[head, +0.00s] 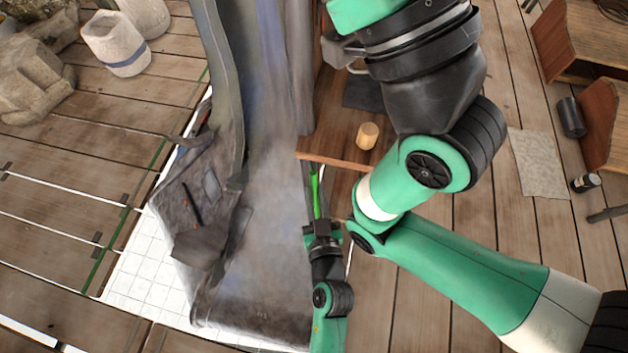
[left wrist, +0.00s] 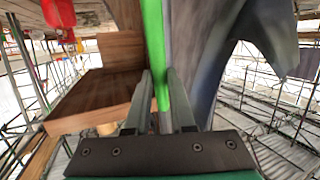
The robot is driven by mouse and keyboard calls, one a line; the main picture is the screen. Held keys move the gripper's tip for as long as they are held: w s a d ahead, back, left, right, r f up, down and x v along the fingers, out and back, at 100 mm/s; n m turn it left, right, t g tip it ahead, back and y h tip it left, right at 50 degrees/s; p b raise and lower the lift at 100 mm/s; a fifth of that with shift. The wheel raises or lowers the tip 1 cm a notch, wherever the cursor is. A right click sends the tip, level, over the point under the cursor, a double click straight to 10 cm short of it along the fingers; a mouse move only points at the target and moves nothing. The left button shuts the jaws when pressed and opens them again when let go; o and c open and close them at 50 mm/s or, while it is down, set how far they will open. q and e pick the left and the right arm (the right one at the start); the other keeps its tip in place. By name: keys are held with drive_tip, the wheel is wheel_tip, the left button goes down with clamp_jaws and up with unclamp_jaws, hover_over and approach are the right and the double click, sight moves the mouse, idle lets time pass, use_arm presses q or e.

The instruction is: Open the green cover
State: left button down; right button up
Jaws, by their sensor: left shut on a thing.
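The green cover shows as a narrow bright green strip (head: 316,195) in the head view, along the right side of the grey spire. In the left wrist view the green strip (left wrist: 154,45) runs from the top edge down between my fingers. My left gripper (head: 318,222) is at the strip's lower end in the head view. In the left wrist view its two fingers (left wrist: 160,100) stand on either side of the strip, shut on it. The fingers hide part of the strip. My right gripper cannot be made out.
The grey spire (head: 270,240) stands just left of my left gripper. A wooden shelf (head: 335,160) with a small wooden block (head: 367,136) is close by on the right. My large green arm crosses the right side. White buckets (head: 115,45) stand at upper left.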

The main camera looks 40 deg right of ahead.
use_arm(q)
drive_tip(key=shift+d, duration=0.1)
drive_tip(key=c, duration=1)
unclamp_jaws()
drive_tip(key=shift+o, duration=1.2)
drive_tip(key=shift+d, duration=0.2)
drive_tip(key=shift+a, duration=0.1)
drive_tip(key=shift+s+a+r+p, duration=0.2)
drive_tip(key=shift+s+a+p, duration=0.1)
drive_tip(key=shift+s+p, duration=0.1)
drive_tip(key=p+v, duration=0.2)
drive_tip(key=v, duration=0.8)
drive_tip(key=shift+s+a, duration=0.2)
